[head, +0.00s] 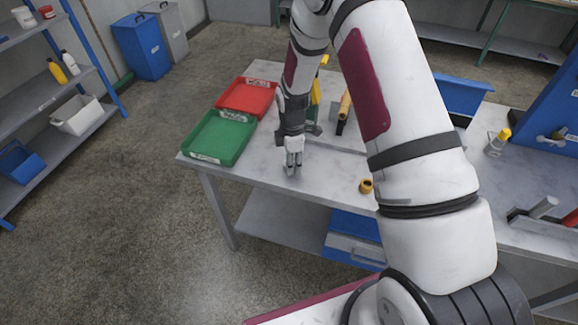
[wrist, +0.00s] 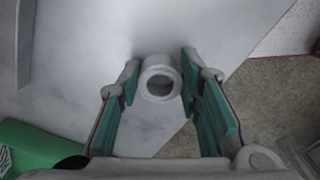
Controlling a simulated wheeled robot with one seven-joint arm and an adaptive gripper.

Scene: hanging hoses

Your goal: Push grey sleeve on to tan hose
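The grey sleeve (wrist: 160,72) is a short ring with its open end facing the wrist camera. It sits between the fingertips of my gripper (wrist: 159,84), with a green-padded finger close on each side. I cannot tell whether the pads touch it. In the head view my gripper (head: 293,160) points down at the table's front left, its tips close to the top. The sleeve is not clear there. A tan piece (head: 345,103), perhaps the tan hose, stands behind and right of my gripper, partly beside my arm.
A green tray (head: 197,155) and a red tray (head: 226,105) lie left of my gripper on the grey table (head: 325,179). A small tan ring (head: 366,186) lies to the right. A blue bin (head: 462,101) stands behind my arm. The table's front centre is mostly clear.

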